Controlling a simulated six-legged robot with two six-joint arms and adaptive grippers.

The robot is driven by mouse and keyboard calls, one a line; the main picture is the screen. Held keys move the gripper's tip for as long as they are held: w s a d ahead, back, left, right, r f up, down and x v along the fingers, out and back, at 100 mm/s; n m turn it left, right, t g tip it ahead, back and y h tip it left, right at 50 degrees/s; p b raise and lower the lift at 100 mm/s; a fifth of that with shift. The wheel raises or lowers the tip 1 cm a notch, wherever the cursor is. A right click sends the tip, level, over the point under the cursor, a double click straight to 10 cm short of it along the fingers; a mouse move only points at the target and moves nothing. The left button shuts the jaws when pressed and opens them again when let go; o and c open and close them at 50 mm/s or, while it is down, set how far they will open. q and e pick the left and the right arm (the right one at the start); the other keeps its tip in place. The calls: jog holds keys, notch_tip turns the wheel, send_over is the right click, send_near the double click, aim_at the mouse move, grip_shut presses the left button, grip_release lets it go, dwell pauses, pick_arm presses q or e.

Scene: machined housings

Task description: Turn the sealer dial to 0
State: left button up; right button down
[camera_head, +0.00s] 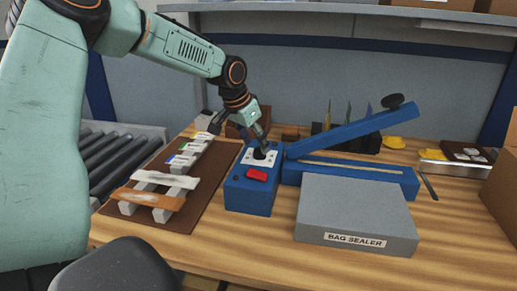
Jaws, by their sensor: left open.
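The blue bag sealer (250,192) stands on the wooden table with its lever arm (350,130) raised toward the right. A white dial plate with a dark dial (261,155) sits on the top of its left box, and a red switch (257,174) is in front of it. My left gripper (262,146) points down right at the dial, its fingertips at or just above it. The jaws are open, but they partly hide the dial, so its pointer and numbers cannot be read. My right gripper is not in view.
A grey block labelled BAG SEALER (357,212) stands in front of the sealer. A brown mat (190,208) with a rack and bags lies left. A roller conveyor (105,150) is at far left, a cardboard box (501,185) at right. The front table strip is clear.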

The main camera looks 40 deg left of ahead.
pick_arm(q)
jog(key=shift+w+f, duration=0.3)
jog(key=shift+f, duration=0.35)
jog(key=shift+w+d+f, duration=0.15)
jog(key=shift+d+f, duration=0.1)
jog(key=shift+d, duration=0.1)
jog(key=shift+a, duration=0.15)
jog(key=shift+a+f, duration=0.1)
jog(key=shift+c, duration=0.6)
jog(key=shift+d, duration=0.2)
jog(key=c, duration=1)
